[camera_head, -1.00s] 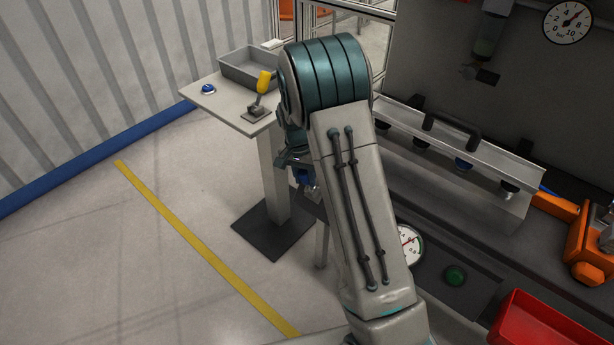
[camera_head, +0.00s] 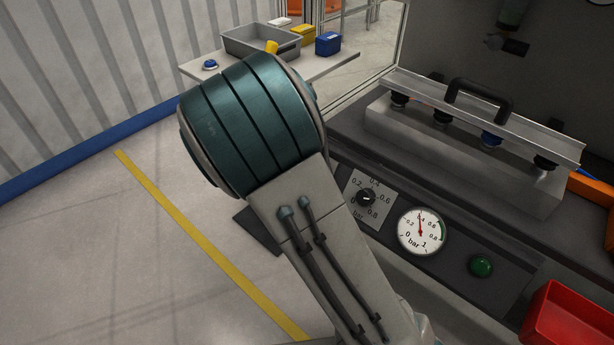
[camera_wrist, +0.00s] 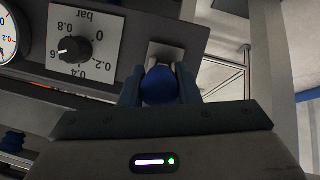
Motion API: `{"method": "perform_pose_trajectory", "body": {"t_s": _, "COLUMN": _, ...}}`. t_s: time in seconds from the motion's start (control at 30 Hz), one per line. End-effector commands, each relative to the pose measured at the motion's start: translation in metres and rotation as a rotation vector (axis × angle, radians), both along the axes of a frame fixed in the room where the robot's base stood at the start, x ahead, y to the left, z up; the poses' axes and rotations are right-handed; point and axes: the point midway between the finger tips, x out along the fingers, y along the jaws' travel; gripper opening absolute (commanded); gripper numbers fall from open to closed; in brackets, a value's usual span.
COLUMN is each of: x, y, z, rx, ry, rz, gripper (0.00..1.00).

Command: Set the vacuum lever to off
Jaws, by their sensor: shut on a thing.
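In the wrist view, my gripper (camera_wrist: 160,92) is shut on a blue rounded knob (camera_wrist: 159,86), which looks like the handle of the vacuum lever. A pale plate (camera_wrist: 165,52) shows just beyond it on the dark panel, beside the pressure dial. The lever's shaft and exact angle are hidden. In the head view, my arm hides both the gripper and the lever. The round vacuum gauge (camera_head: 422,232) has its red needle near 0.4.
A regulator knob (camera_head: 366,198) on a scale plate and a green button (camera_head: 481,266) sit on the panel. A suction bar with a black handle (camera_head: 478,97) rests behind. A red bin (camera_head: 569,328) is right. A side table (camera_head: 340,62) bears a grey tray (camera_head: 262,40).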

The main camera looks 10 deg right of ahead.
Motion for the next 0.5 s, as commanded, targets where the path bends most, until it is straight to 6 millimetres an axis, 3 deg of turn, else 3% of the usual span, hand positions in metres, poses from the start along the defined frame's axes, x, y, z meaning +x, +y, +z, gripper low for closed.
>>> {"method": "perform_pose_trajectory", "body": {"t_s": 0.03, "x": -0.001, "y": 0.004, "z": -0.011, "rx": -0.025, "ry": -0.021, "rz": 0.008, "gripper": 0.0}}
{"method": "perform_pose_trajectory", "body": {"t_s": 0.5, "x": -0.009, "y": 0.013, "z": -0.042, "rx": -0.282, "ry": -0.242, "rz": 0.004, "gripper": 0.0}}
